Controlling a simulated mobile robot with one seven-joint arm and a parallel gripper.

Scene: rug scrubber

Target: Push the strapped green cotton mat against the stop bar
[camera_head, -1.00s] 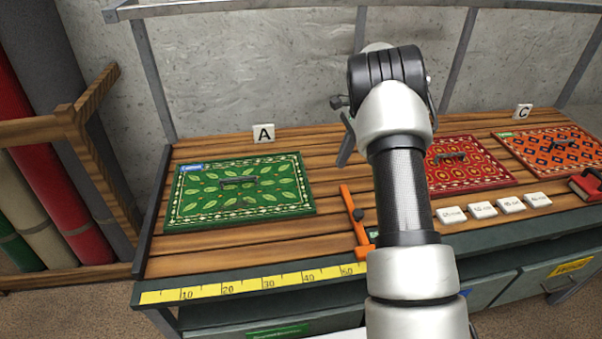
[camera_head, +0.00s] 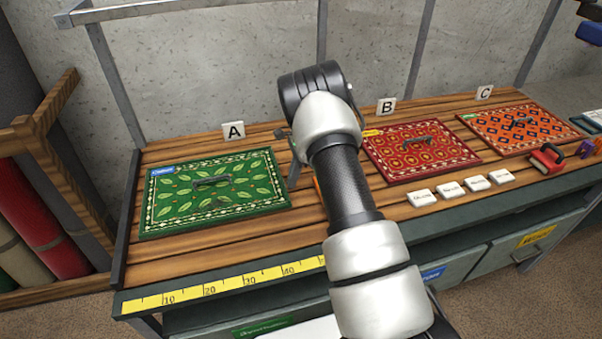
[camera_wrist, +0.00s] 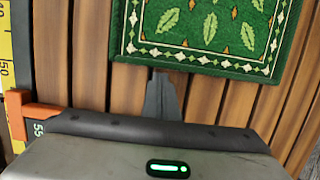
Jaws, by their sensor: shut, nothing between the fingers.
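The green mat (camera_head: 172,211) with a leaf pattern lies flat on the slatted bench under sign A. A dark strap handle (camera_head: 213,181) sits on its middle and a blue label on its far left corner. A dark bar (camera_head: 127,215) at the bench's left end looks like the stop bar; bare wood shows between it and the mat. My gripper (camera_head: 293,177) is shut and empty, beside the mat's right edge. In the wrist view its fingertips (camera_wrist: 160,84) point at the mat's patterned border (camera_wrist: 195,62). They look just short of it; contact is not clear.
A yellow ruler (camera_head: 225,287) runs along the bench's front edge. An orange marker (camera_wrist: 32,109) reading 55 stands by it, mostly hidden behind my arm in the head view. A red mat (camera_head: 400,165), an orange mat (camera_head: 490,118) and several white blocks (camera_head: 450,189) lie to the right.

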